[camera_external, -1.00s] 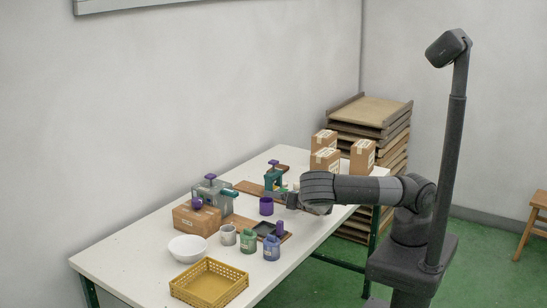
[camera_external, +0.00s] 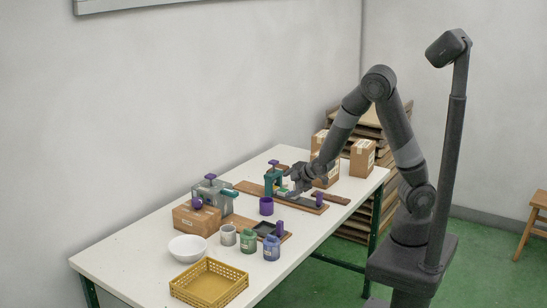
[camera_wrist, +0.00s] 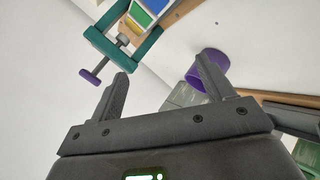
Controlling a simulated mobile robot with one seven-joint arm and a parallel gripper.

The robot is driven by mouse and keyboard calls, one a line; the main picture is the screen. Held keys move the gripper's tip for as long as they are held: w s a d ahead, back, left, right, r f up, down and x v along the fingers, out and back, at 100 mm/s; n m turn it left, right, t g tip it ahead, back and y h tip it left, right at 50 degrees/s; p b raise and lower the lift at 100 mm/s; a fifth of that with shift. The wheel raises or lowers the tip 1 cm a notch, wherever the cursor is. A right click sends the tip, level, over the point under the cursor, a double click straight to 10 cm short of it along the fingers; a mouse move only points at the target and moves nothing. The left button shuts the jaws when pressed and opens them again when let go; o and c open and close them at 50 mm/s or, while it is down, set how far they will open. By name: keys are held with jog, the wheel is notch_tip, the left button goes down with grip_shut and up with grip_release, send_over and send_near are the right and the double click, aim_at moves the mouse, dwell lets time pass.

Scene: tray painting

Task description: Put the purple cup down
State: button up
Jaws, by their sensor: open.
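A teal clamp (camera_wrist: 150,47) with a purple handle stands close to my gripper on a wooden board.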

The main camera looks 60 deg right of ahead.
jog(key=s+d+r+m+g+y, duration=0.15)
jog(key=s+r+m, duration=0.35)
jog(key=s+r, duration=0.65)
jog(key=s+r+m+g, duration=0.3)
jog(key=s+r+m, duration=0.45)
jog(key=s, duration=0.65)
jog(key=n+g+y, duration=0.4)
jog(key=n, duration=1.1)
send_over(262, 213)
jog(key=s+d, duration=0.1)
jog(key=d, duration=0.3)
jog(key=f, duration=2.2)
jog(key=shift+s+d, duration=0.1)
jog(key=shift+d, duration=0.1)
jog(key=x, duration=0.5)
jog(key=shift+w+a, duration=0.3)
jog(key=shift+w, duration=0.05)
jog(key=shift+c, duration=0.5)
jog(key=c, duration=1.1)
